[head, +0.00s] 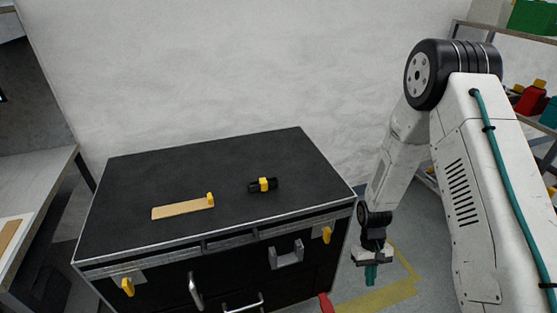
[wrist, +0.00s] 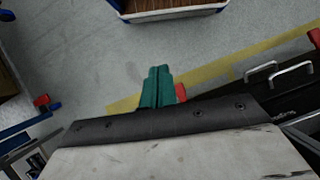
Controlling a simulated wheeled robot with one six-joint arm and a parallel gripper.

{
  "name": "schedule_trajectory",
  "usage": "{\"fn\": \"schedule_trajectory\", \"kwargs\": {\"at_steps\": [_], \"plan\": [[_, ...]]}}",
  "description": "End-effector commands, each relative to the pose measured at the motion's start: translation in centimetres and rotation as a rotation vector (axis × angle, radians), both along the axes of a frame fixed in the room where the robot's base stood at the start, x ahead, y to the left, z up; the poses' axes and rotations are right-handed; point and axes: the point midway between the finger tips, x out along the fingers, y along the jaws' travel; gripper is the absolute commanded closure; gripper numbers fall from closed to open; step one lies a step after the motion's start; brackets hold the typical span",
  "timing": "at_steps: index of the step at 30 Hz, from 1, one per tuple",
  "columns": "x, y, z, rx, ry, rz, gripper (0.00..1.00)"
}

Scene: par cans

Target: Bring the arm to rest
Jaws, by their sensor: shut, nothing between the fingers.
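My gripper (head: 371,275) hangs from my arm at the right of the black case, pointing down over the floor. In the wrist view its two teal fingers (wrist: 157,88) are together with nothing between them. The black case (head: 130,227) stands left of my gripper, and the two are apart. My white arm fills the right side of the head view.
On the case top lie a tan wooden strip (head: 180,209) with a yellow piece and a small black-and-yellow item (head: 263,185). A shelf (head: 510,33) with coloured items stands at the right. Yellow tape (head: 385,297) marks the floor. A bench (head: 40,185) is at the left.

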Motion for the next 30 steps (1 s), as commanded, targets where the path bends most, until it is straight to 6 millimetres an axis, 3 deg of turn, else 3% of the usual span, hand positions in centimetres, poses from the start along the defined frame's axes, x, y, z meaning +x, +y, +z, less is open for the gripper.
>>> {"fn": "schedule_trajectory", "kwargs": {"at_steps": [1, 6, 15, 21, 30], "plan": [[0.3, 0.0, 3.0, -0.004, -0.007, -0.007, 1.00], [-0.5, 0.1, 11.5, -0.015, -0.004, -0.033, 1.00], [-4.3, 0.3, 24.6, -0.023, -0.042, -0.072, 1.00], [-8.2, 0.5, 31.4, -0.021, -0.094, -0.092, 1.00], [-14.5, 0.8, 38.8, -0.009, -0.235, -0.112, 1.00]]}}
